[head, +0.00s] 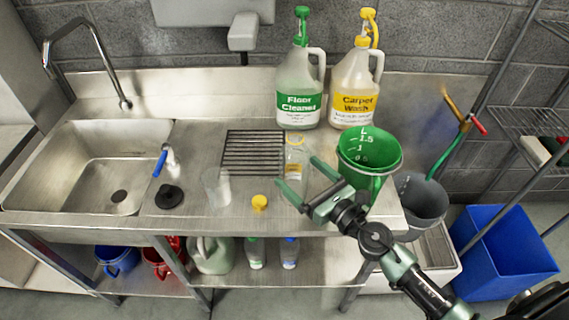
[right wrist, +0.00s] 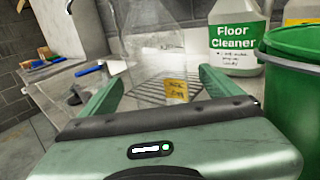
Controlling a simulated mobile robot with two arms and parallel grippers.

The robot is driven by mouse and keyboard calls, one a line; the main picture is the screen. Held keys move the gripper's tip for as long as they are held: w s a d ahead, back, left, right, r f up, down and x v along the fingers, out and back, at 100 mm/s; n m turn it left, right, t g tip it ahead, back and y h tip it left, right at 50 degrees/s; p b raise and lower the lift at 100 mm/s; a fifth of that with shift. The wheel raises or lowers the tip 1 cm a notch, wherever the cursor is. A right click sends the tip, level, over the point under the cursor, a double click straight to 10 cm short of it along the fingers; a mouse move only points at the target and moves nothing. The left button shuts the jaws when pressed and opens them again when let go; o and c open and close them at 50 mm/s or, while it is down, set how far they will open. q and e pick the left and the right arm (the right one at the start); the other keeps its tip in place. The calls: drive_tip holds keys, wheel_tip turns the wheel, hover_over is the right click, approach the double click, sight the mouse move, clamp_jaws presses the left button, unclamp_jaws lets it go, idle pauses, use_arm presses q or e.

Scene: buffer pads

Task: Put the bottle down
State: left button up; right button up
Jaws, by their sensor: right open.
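The clear bottle (head: 295,168) with a yellow label stands upright on the steel counter (head: 235,205), at the right edge of the black grate. It also shows in the right wrist view (right wrist: 150,55), in line with the gap between the fingers. My right gripper (head: 297,172) is open, its two green fingers pointing at the bottle's lower part. It also shows open in the right wrist view (right wrist: 160,78). I cannot tell whether the bottle is between the fingertips or just past them. My left gripper is not in view.
A green measuring bucket (head: 372,150) stands close to the right of my right gripper. Floor Cleaner (head: 299,90) and Carpet Wash (head: 356,90) jugs stand behind. A yellow cap (head: 259,203) and a clear cup (head: 216,187) are to the left. The sink (head: 95,165) is far left.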

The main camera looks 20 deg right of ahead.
drive_tip(key=shift+w+a+r, duration=0.15)
drive_tip(key=shift+w+r, duration=0.1)
drive_tip(key=shift+w, duration=0.05)
drive_tip(key=shift+w+a+p, duration=0.25)
drive_tip(key=shift+w+p, duration=0.05)
drive_tip(key=shift+w, duration=0.35)
drive_tip(key=x, duration=0.4)
drive_tip(key=shift+a+f, duration=0.1)
drive_tip(key=shift+f, duration=0.15)
drive_tip(key=c, duration=1.6)
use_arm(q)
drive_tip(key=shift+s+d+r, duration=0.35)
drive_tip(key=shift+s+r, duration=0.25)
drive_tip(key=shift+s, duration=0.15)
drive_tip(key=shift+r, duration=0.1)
use_arm(e)
drive_tip(key=shift+r, duration=0.15)
